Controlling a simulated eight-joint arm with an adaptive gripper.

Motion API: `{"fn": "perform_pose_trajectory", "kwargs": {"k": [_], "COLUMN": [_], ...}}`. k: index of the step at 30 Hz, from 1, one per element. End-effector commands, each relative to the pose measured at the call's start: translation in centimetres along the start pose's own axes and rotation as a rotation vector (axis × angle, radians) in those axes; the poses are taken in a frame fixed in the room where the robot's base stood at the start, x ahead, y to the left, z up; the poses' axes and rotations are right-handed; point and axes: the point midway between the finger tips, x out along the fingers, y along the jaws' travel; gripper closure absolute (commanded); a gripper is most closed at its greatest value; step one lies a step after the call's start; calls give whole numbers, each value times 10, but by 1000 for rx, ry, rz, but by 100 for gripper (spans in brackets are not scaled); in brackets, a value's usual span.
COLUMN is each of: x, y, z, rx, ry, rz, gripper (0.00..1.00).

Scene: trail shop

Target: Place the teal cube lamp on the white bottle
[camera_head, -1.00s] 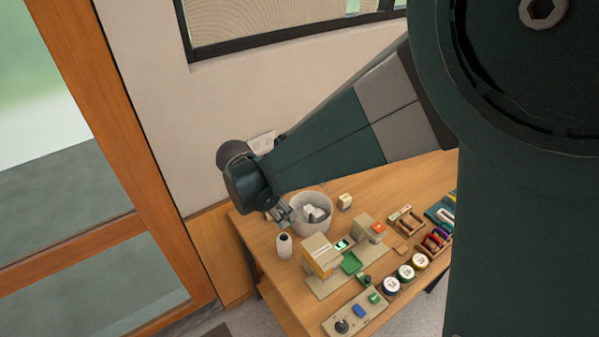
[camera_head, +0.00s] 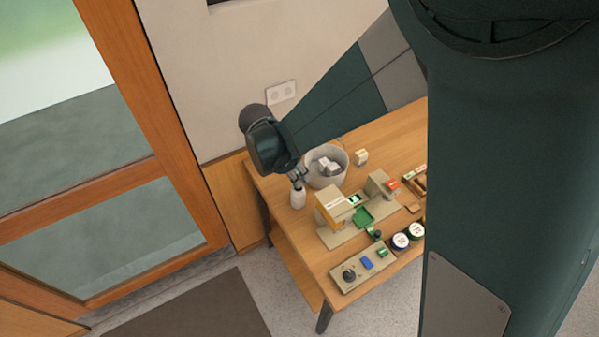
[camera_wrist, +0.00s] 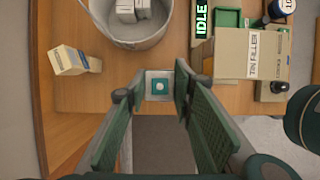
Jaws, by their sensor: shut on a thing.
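The white bottle (camera_head: 298,199) stands upright near the table's far left corner in the head view. My gripper (camera_head: 299,178) is directly above it, its fingertips close to or at the bottle's top. In the wrist view my gripper (camera_wrist: 159,88) is shut on a small pale square thing with a teal centre and a white dot, which I take as the teal cube lamp (camera_wrist: 152,92). The lamp cannot be made out in the head view. The wrist view does not clearly show the bottle, so I cannot tell whether lamp and bottle touch.
A pale bucket (camera_head: 318,181) holding white boxes is close beside the bottle; it also shows in the wrist view (camera_wrist: 155,38). A cream box (camera_head: 361,157) stands beyond it. A tan machine (camera_head: 333,205) and a green tray (camera_head: 364,216) are to the right. The table's left edge is near.

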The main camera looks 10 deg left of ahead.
Motion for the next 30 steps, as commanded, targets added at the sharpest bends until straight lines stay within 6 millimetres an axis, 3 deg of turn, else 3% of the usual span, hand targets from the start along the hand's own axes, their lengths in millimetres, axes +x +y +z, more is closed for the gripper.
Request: {"fn": "perform_pose_trajectory", "kwargs": {"k": [9,25,26,28,30], "x": [23,28,28,27,27], "y": [0,0,0,0,0], "z": [-10,-12,-11,-11,-11], "rx": [0,0,0,0,0], "ry": [0,0,0,0,0], "rz": [0,0,0,0,0], "gripper": [88,88,71,62,61]}}
